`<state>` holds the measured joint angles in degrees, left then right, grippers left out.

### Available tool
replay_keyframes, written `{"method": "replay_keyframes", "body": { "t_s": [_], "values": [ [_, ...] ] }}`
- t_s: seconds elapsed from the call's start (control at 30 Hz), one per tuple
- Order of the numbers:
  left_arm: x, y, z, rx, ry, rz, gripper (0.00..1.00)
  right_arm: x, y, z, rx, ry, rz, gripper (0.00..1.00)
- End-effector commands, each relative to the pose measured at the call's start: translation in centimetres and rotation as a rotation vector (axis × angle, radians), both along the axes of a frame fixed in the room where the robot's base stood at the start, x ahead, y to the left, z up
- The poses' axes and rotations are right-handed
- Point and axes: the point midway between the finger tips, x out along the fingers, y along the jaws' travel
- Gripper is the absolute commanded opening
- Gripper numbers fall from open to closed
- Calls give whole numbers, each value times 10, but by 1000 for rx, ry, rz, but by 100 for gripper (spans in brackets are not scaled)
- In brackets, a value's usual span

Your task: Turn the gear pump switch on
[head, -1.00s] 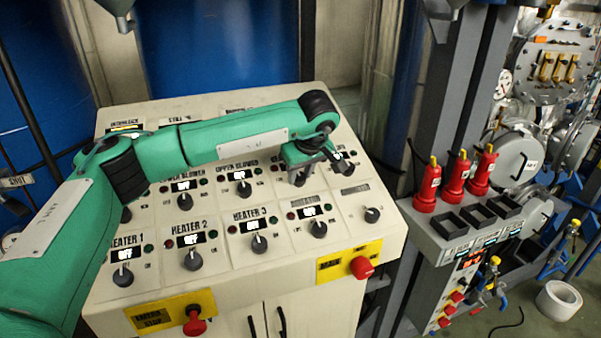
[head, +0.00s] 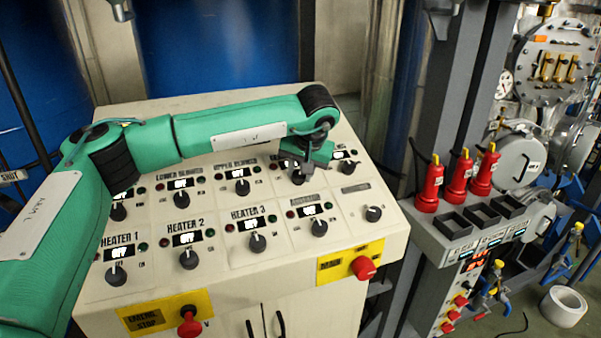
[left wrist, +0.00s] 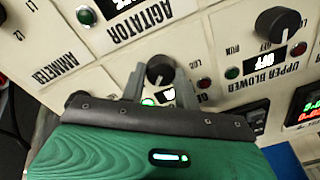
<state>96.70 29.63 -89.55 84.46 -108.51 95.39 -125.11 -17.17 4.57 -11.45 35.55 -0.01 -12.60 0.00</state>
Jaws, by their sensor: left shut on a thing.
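My left gripper (head: 297,169) reaches over the control panel (head: 200,107) to a black rotary knob (head: 298,178) in the upper row, right of the UPPER BLOWER knob (head: 242,187). In the left wrist view the fingers (left wrist: 160,84) stand on both sides of this knob (left wrist: 160,69) and are shut on it. Its label is hidden behind my gripper, so I cannot read that it is the gear pump switch. A small lit display (left wrist: 166,95) beside the knob is partly covered and unreadable. My right gripper is not in view.
The AGITATOR label (left wrist: 140,18) is close to the gripper. Other knobs, such as the HEATER 3 knob (head: 257,243), stand around it. Red emergency buttons (head: 190,322) (head: 363,268) sit on the front edge. Red plugs (head: 429,188) stand on a separate box at right.

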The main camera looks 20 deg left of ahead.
Motion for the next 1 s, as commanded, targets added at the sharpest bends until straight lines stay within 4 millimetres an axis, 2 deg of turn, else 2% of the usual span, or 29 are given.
{"method": "replay_keyframes", "body": {
  "t_s": [0.4, 1.0],
  "values": [
    [0, 0, 1, 69, 46, -207, 8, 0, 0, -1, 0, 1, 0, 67],
    [0, 0, 1, 81, 56, -249, 8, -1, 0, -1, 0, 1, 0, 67]
  ]
}}
